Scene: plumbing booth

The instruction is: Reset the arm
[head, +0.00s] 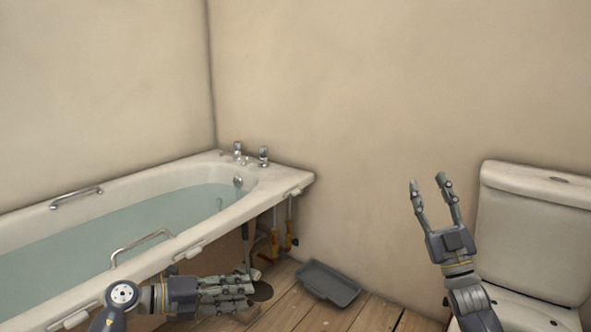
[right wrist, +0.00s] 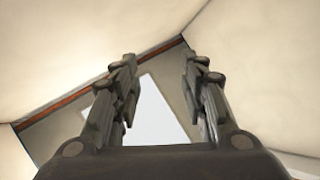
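My right gripper (head: 431,190) is raised in front of the back wall, left of the toilet, with its fingers pointing up. Its fingers stand apart with nothing between them; the right wrist view shows the same open fingers (right wrist: 158,75) against walls and ceiling. My left gripper (head: 250,296) is low in front of the bath's near side, its fingers pointing right. Its fingers lie close over one another in this view, so its opening is unclear. Something dark and round shows beside its fingertips, partly hidden.
A bath (head: 210,237) filled with water stands at left, with chrome taps (head: 238,150) and grab rails. Pipes with orange-handled valves (head: 290,240) show under its open end. A grey tray (head: 328,283) lies on the wooden floor (head: 372,316). A toilet (head: 535,230) stands at right.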

